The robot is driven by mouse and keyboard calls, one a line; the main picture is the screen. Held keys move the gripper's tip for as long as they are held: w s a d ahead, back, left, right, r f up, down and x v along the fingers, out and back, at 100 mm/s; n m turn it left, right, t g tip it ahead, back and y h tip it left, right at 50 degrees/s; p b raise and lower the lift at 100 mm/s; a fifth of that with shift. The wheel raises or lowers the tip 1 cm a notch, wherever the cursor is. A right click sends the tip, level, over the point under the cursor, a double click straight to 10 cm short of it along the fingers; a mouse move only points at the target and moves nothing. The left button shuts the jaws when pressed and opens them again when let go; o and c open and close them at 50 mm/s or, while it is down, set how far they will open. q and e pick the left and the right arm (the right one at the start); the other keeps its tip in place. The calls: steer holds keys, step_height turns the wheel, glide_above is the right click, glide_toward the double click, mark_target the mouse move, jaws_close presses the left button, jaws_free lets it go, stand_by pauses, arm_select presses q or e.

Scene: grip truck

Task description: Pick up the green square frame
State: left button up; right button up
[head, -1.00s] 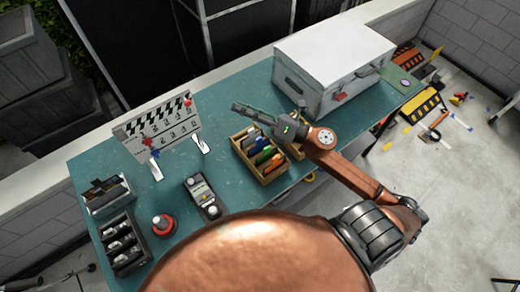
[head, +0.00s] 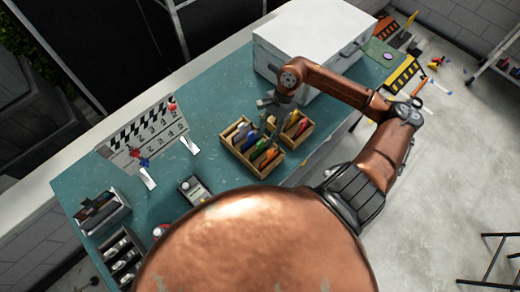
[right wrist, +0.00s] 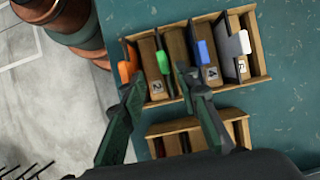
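The green square frame stands on edge in a wooden divided box on the teal table. Its green tab (right wrist: 162,62) shows in the right wrist view between an orange-tabbed frame and a blue-tabbed frame. In the head view it is a small green patch (head: 261,147). My right gripper (head: 270,118) points down above the boxes. In the right wrist view my right gripper (right wrist: 158,84) is open and empty, its fingertips on either side of the green tab's line and apparently short of it. Contact cannot be told. My left gripper is not in view.
The wooden box (right wrist: 262,52) also holds orange (right wrist: 125,72), blue (right wrist: 203,50) and white (right wrist: 240,42) tabbed frames close by. A second wooden box (head: 309,137) adjoins it. A white case (head: 310,40) stands behind.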

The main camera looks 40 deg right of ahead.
mark_target(262, 141)
steer(key=f, duration=0.1)
steer(key=a+f, duration=0.1)
steer(key=a+f+p, duration=0.1)
steer(key=shift+w+a+f, duration=0.25)
steer(key=shift+f, duration=0.1)
steer(key=shift+a+f, duration=0.1)
steer(key=shift+f, duration=0.2)
jaws_close()
